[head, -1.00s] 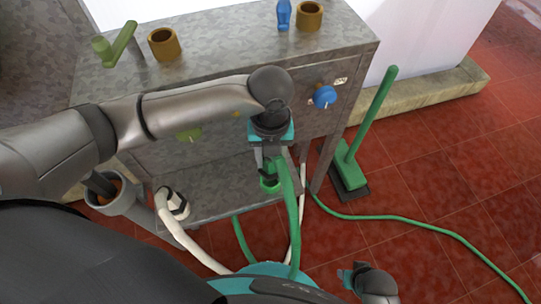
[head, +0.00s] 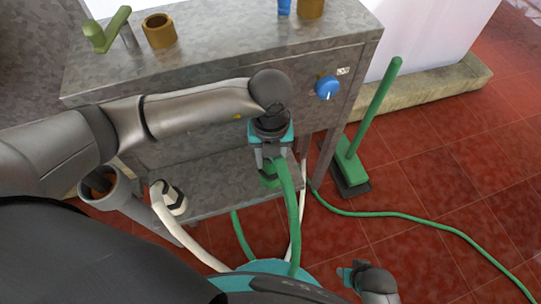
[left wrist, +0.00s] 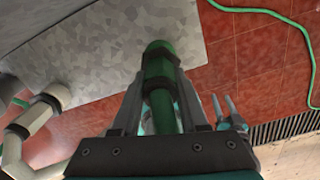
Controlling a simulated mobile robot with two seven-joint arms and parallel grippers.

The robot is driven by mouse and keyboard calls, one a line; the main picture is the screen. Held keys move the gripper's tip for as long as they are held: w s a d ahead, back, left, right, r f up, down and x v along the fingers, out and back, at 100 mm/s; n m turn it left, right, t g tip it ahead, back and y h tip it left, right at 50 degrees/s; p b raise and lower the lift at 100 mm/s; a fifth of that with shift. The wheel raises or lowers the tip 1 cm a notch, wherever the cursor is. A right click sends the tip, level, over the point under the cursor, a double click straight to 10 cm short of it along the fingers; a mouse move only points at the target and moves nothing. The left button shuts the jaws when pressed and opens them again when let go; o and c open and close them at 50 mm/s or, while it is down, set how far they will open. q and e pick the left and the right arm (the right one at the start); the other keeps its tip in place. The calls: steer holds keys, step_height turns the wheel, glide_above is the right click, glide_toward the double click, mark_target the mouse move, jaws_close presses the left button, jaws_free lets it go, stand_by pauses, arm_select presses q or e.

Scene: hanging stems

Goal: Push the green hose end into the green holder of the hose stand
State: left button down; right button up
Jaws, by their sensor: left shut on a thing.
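My left gripper (head: 270,162) is shut on the green hose end, and the green hose (head: 287,200) hangs down from it. In the left wrist view the green hose end (left wrist: 160,72) stands between the fingers, pointing away over the grey shelf. A darker green round part (left wrist: 158,47) shows at its far end. In the head view a green and dark part (head: 268,180) sits just below the gripper at the shelf's front, mostly hidden. I cannot tell whether the hose end is inside the holder. My right gripper (head: 360,278) is low at the front, empty, its fingers apart in the wrist view.
A white hose end (head: 170,199) stands at the shelf's left. The grey cabinet (head: 210,62) is behind my left arm, with a blue knob (head: 327,88). Green hose crosses the red floor (head: 430,180), mostly clear at right.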

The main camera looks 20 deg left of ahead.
arm_select(q)
steer(key=shift+f, duration=0.5)
stand_by(0.4)
steer(key=shift+c, duration=1.8)
jaws_free()
steer(key=shift+r, duration=0.1)
step_height(320, 180, up, 15)
steer(key=p, duration=0.5)
steer(key=shift+p, duration=0.3)
